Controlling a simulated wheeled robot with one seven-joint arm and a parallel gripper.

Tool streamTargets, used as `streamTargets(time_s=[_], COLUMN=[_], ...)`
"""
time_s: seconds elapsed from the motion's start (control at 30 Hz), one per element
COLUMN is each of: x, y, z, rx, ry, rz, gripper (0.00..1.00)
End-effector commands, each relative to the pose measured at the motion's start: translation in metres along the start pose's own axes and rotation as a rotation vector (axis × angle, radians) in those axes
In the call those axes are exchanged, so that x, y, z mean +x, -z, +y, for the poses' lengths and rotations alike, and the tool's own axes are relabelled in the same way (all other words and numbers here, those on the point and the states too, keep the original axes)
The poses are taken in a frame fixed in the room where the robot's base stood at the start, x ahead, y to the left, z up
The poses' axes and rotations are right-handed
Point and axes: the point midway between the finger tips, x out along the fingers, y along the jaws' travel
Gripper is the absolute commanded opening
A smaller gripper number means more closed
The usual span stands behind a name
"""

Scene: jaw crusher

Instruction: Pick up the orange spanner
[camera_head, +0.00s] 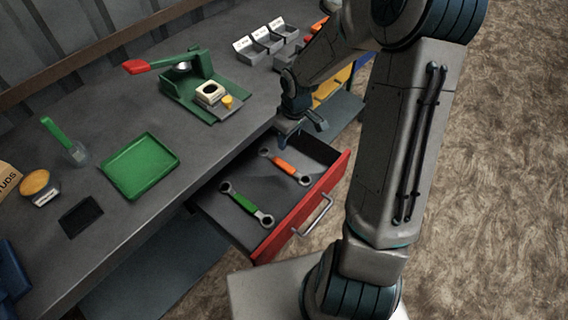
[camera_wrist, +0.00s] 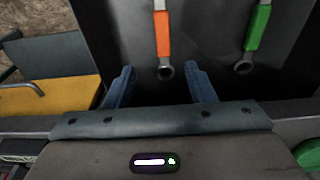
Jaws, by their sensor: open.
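The orange spanner (camera_head: 286,164) lies in the open red-fronted drawer (camera_head: 312,206), toward its far side, with dark ring ends. A green spanner (camera_head: 245,203) lies in the same drawer, nearer the camera. My gripper (camera_head: 302,126) is above the drawer's back part, by the bench edge, close to one end of the orange spanner. In the wrist view the orange spanner (camera_wrist: 162,38) runs up the picture, with its ring end between the two blue fingers of my gripper (camera_wrist: 160,72). The fingers are apart and hold nothing. The green spanner (camera_wrist: 257,28) is right of them.
The bench top (camera_head: 120,222) borders the drawer. On it are a green tray (camera_head: 140,166), a green press with a red handle (camera_head: 190,82) and several grey labelled bins (camera_head: 262,42). Yellow bins (camera_head: 330,90) show beyond the drawer. The drawer handle (camera_head: 315,218) sticks out.

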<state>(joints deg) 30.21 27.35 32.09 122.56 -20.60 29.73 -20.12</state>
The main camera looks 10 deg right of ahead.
Motion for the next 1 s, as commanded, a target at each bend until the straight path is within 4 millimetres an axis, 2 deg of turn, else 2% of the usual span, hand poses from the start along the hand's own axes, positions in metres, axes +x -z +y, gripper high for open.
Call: streamTargets(time_s=[0.4, 0.67, 0.9, 1.0], x=[0.074, 0.093, 0.127, 0.135], y=[0.000, 0.000, 0.000, 0.000], z=[-0.001, -0.002, -0.005, -0.005], rx=[-0.003, -0.002, -0.002, -0.002], ry=[0.005, 0.004, 0.004, 0.003], rz=[0.000, -0.001, -0.001, 0.000], gripper=[0.50, 0.50, 0.50, 0.50])
